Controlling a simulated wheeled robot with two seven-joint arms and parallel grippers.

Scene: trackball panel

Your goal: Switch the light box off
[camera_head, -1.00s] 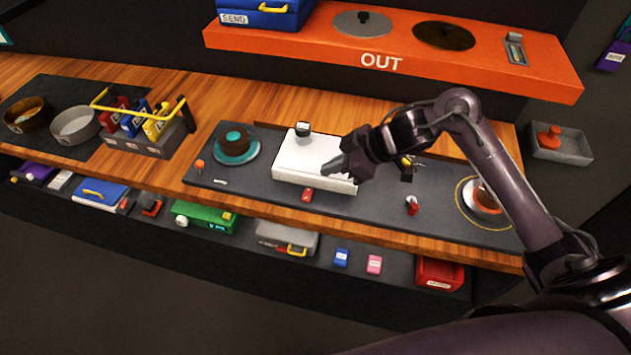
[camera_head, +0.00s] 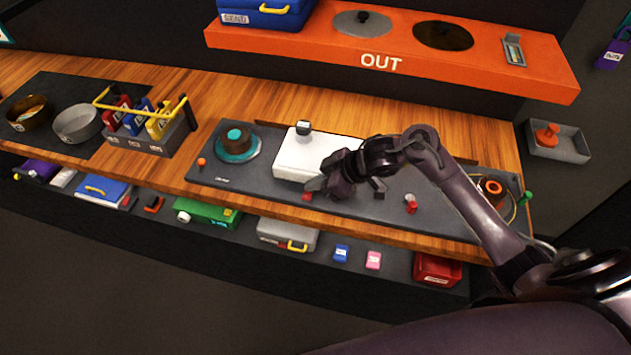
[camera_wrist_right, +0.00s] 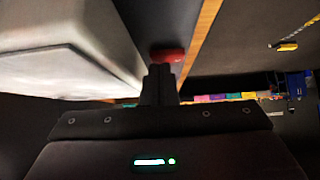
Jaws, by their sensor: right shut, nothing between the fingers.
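The light box (camera_head: 297,150) is a white box on the grey panel strip, its top bright in the head view. A red switch (camera_head: 306,197) sits at its front edge. My right gripper (camera_head: 311,187) is shut and empty, low at the box's front right corner, and partly covers the switch. In the right wrist view, the closed fingertips (camera_wrist_right: 161,75) point at the red switch (camera_wrist_right: 167,54), very near it; I cannot tell whether they touch. The light box (camera_wrist_right: 60,50) fills the left of that view. My left gripper is not in view.
On the panel (camera_head: 262,187) are a teal round dial (camera_head: 238,143) at left, another red switch (camera_head: 411,204) and an orange knob (camera_head: 493,188) at right. A shelf below holds boxes, including a green one (camera_head: 207,213). An orange OUT shelf (camera_head: 400,62) stands behind.

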